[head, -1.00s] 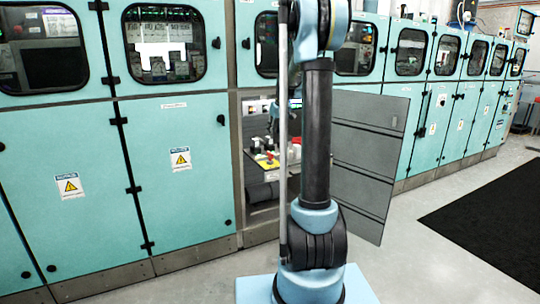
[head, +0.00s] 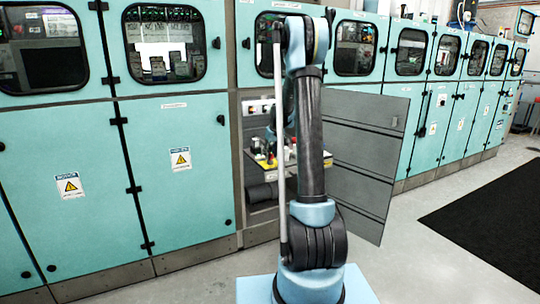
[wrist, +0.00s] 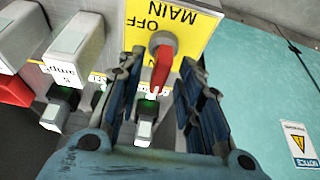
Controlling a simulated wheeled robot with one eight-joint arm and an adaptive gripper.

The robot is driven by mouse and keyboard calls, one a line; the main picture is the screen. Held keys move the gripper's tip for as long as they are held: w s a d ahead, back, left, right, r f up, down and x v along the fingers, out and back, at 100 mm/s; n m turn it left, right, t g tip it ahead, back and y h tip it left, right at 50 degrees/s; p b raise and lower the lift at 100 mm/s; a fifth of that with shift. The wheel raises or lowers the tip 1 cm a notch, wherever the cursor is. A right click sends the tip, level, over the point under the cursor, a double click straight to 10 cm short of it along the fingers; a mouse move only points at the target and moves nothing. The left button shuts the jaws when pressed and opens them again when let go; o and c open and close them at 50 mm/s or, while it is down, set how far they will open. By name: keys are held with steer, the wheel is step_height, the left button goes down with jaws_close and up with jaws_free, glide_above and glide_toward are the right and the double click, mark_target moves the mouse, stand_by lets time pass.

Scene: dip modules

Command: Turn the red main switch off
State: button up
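The red main switch (wrist: 162,68) shows in the wrist view as a red handle on a grey round base, on a yellow plate (wrist: 196,32) with MAIN and OFF lettered upside down in the picture. My gripper (wrist: 158,72) is open, its two dark blue fingers on either side of the red handle. A gap shows between the handle and each finger; I cannot tell how deep the handle sits between them. In the head view my arm reaches toward the open cabinet bay (head: 262,150), and the gripper and switch cannot be made out there.
White box-shaped modules (wrist: 72,42) and a red part (wrist: 12,90) sit left of the switch in the wrist view. A small green-lit module (wrist: 147,112) lies below the handle. A grey open door panel (head: 368,150) stands right of the bay; teal cabinets (head: 60,180) flank it.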

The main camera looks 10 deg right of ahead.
steer(key=shift+f, duration=0.1)
jaws_close()
steer(key=shift+m, duration=0.3)
steer(key=m+h, duration=0.2)
steer(key=m, duration=0.2)
steer(key=shift+a, duration=0.2)
steer(key=m, duration=0.2)
steer(key=m+h, duration=0.1)
steer(key=m, duration=0.1)
steer(key=shift+w+a+m+h, duration=0.1)
steer(key=shift+m+h, duration=0.2)
steer(key=shift+m, duration=0.1)
steer(key=m+g+h, duration=0.1)
steer(key=m, duration=0.3)
steer(key=shift+w+a+m, duration=0.1)
steer(key=shift+m, duration=0.2)
steer(key=shift+m+g+h, duration=0.5)
steer(key=shift+m+g, duration=0.4)
steer(key=shift+m, duration=1)
